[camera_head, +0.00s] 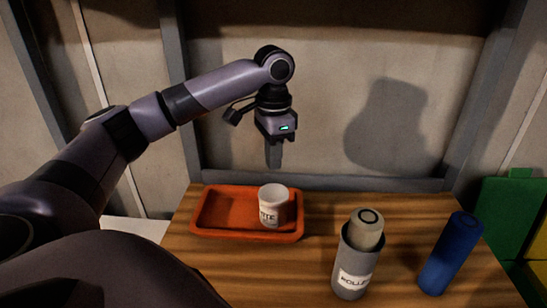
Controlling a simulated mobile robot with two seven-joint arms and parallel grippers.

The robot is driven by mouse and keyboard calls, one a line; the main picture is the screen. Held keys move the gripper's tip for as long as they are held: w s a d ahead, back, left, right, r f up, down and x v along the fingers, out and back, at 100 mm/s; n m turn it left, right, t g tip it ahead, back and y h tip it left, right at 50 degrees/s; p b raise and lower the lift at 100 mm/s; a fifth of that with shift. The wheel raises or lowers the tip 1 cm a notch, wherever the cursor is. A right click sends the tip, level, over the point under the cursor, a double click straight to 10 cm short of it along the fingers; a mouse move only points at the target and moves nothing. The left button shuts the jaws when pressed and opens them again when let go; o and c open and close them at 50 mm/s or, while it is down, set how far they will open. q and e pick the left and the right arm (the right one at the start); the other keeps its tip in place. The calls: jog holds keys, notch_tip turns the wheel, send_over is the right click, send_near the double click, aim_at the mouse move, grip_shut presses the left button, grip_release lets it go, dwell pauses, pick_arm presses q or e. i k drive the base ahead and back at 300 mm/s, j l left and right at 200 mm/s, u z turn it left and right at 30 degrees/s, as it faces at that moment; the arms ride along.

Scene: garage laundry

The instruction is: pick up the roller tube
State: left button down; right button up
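The roller tube (354,268) is a grey cylinder with a white label, of which "ROLLE" can be read. It stands on the front right part of the wooden table, leaning slightly in the picture. A beige cylinder (367,233) with a dark ring on its top sticks out of the tube's mouth. My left gripper (274,166) points down above the back of the orange tray, to the left of the tube and well apart from it. Its fingers show as one narrow grey bar, so I cannot tell whether they are open. My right gripper is not in view.
The orange tray (210,234) holds a white cup (273,206) with dark lettering. A blue cylinder (450,254) stands right of the tube. Green and yellow containers (506,218) are beyond the table's right edge. Bare wooden table (345,207) lies between tray and blue cylinder, behind the tube.

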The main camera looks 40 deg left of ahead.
aim_at(353, 269)
jog(key=k+l, duration=0.75)
jog(key=l, duration=0.2)
